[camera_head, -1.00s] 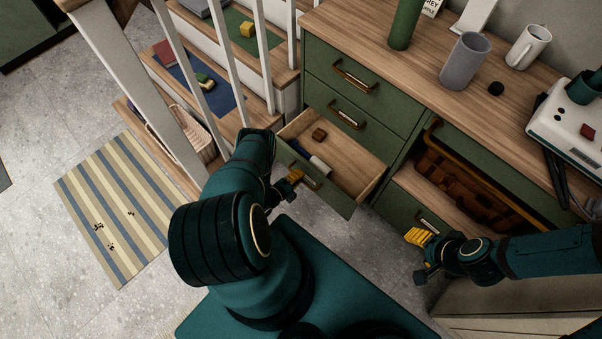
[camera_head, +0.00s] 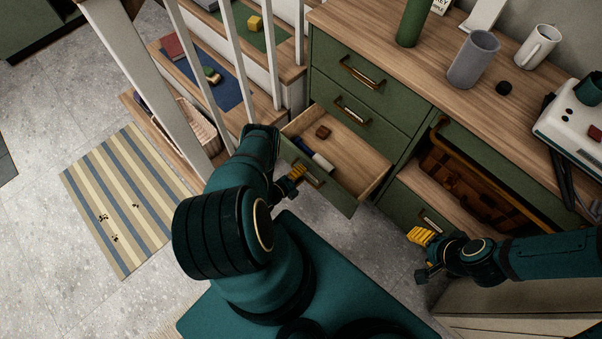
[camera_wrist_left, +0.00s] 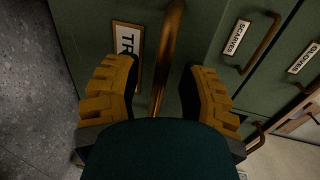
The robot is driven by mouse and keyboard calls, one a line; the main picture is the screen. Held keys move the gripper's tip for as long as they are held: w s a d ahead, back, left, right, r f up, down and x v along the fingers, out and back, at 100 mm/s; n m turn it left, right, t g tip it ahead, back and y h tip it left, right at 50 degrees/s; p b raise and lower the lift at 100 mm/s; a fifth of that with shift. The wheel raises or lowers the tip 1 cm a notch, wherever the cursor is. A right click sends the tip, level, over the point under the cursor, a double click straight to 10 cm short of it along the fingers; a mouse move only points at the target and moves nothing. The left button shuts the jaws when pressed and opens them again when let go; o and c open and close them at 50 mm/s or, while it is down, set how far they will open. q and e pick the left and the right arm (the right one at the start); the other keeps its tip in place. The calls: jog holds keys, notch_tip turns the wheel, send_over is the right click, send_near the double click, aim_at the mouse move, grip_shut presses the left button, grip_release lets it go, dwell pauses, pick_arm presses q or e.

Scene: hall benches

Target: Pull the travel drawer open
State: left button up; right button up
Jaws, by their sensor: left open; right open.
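The travel drawer (camera_head: 335,190) is the lowest green drawer in the cabinet's left column and stands well out. A small brown block (camera_head: 323,132) and a white and dark blue roll (camera_head: 318,161) lie in it. In the left wrist view, its label (camera_wrist_left: 127,55) shows "TR", the rest hidden. My left gripper (camera_head: 294,178) is at the drawer's front. In its wrist view the yellow fingers stand apart on either side of the brass handle (camera_wrist_left: 168,55), with visible gaps. My right gripper (camera_head: 420,247) is open and empty near the lower right drawer.
Two closed drawers are above, labelled "SCARVES" (camera_wrist_left: 236,38) and "GLOVES" (camera_wrist_left: 304,57) in the wrist view. Stairs with white balusters (camera_head: 233,60) stand close left of the cabinet. A striped rug (camera_head: 120,200) lies on the floor. A brown case (camera_head: 465,170) sits in the right-hand opening.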

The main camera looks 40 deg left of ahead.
pick_arm(q)
jog(key=v, duration=1.2)
